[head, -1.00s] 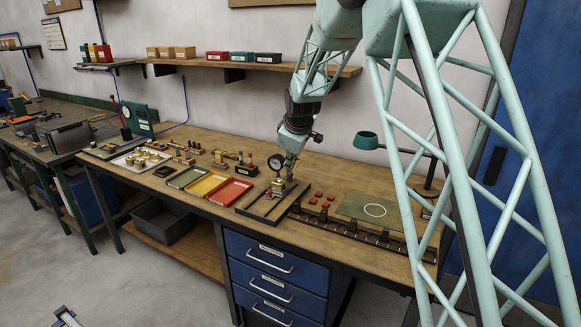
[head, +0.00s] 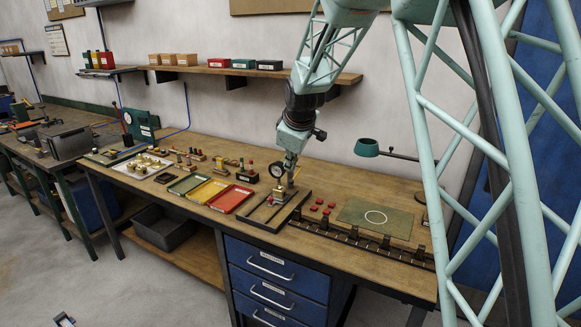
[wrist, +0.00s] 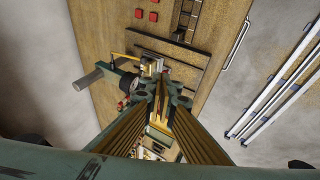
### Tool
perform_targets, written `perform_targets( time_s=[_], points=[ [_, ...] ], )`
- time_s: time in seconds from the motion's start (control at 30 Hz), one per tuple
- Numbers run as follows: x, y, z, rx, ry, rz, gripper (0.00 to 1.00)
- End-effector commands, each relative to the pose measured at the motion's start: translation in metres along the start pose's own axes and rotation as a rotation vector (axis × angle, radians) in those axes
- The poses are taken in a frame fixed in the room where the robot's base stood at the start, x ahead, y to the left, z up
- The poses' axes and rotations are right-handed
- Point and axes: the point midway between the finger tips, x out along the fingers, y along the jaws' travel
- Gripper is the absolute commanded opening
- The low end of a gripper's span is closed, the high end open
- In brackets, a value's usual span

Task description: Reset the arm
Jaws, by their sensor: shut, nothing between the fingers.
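My arm comes down over the wooden bench, and my gripper (head: 291,181) hangs at its end above a dark fixture board (head: 262,218) near the bench's front edge. A round dial gauge (head: 277,170) on a stand is just left of the gripper, with a small brass piece (head: 280,194) at its foot. In the wrist view my gripper (wrist: 160,82) is shut and empty, pointing at the board with the brass and steel parts beyond its tips. Whether the tips touch anything is hard to tell.
Green, yellow and red trays (head: 230,199) lie left of the board. Red blocks (head: 318,206) and a green mat (head: 360,219) with a white ring lie right. A green lamp (head: 367,147) stands behind the mat. A shelf (head: 215,72) with boxes runs along the wall.

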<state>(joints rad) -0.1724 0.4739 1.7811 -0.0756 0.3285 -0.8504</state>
Motion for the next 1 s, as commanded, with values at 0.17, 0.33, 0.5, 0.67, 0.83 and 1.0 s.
perform_targets(
  time_s=[0.17,0.33,0.5,0.67,0.83,1.0],
  points=[
    [-0.002,-0.001,0.0,0.0,0.0,0.0,0.0],
    [-0.002,-0.001,0.0,0.0,0.0,0.0,0.0],
    [-0.003,0.0,0.0,0.002,0.0,0.0,0.0],
    [-0.013,-0.001,0.004,0.015,-0.002,0.001,0.0],
    [-0.036,-0.004,0.014,0.05,-0.009,-0.003,0.0],
    [-0.068,-0.011,0.029,0.102,-0.02,-0.007,0.0]
  ],
)
